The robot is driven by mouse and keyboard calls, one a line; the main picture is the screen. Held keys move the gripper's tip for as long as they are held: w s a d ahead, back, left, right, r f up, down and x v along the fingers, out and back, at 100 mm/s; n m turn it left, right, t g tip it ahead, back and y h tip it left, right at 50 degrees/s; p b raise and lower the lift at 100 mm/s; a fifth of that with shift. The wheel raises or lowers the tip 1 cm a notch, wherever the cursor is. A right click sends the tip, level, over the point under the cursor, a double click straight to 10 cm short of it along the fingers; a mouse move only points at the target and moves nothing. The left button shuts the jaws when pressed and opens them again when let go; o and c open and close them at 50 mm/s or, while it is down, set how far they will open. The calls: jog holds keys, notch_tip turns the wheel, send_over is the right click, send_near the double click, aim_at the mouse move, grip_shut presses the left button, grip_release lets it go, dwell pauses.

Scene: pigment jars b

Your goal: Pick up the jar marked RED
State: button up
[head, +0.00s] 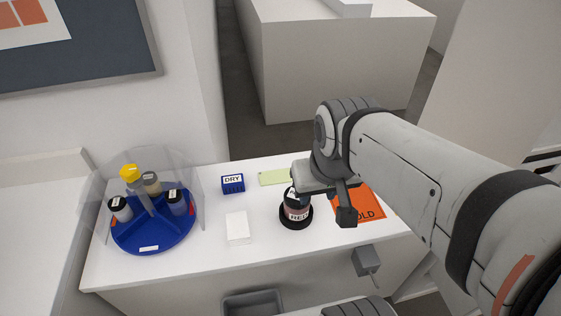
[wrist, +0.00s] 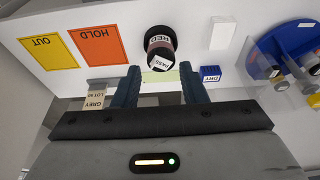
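The jar marked RED (head: 297,210) stands upright on the white counter, in a black round base. Its upper part is partly hidden by my gripper in the head view. In the wrist view the jar (wrist: 161,42) appears just beyond my fingertips, centred between them, with a white tag reading PASS near its top. My gripper (wrist: 160,78) is open and empty, its two dark fingers apart. In the head view my gripper (head: 324,198) is beside the jar on its upper right; I cannot tell whether it touches.
A blue turntable (head: 154,239) with several jars and a clear shield stands left. A white block (head: 238,227), blue DRY block (head: 233,184) and pale green strip (head: 273,177) lie nearby. The orange HOLD mat (wrist: 100,48) and yellow OUT mat (wrist: 47,54) lie beyond.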

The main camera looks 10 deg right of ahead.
aim_at(297, 200)
jog(key=shift+o, duration=0.8)
jog(key=shift+w+f, duration=0.1)
jog(key=shift+w, duration=0.1)
jog(key=o, duration=0.6)
jog(key=shift+g, duration=0.9)
jog(key=w+f, duration=0.1)
jog(key=w, duration=0.1)
jog(key=w+f+b, duration=0.1)
jog(key=w+f, duration=0.1)
jog(key=w+f+b, duration=0.1)
jog(key=w+f, duration=0.1)
jog(key=shift+w+d, duration=0.25)
jog(key=shift+d, duration=0.05)
jog(key=o, duration=0.4)
jog(key=shift+g, duration=0.8)
jog(key=w+f, duration=0.3)
jog(key=f, duration=0.1)
jog(key=w+f+b, duration=0.1)
jog(key=w+f, duration=0.2)
jog(key=f, duration=0.1)
jog(key=shift+w, duration=0.4)
jog(key=shift+w+f+p, duration=0.15)
jog(key=shift+w+f, duration=0.05)
jog(key=shift+f, duration=1.8)
jog(key=shift+w+f+p, duration=0.15)
jog(key=shift+f, duration=1.85)
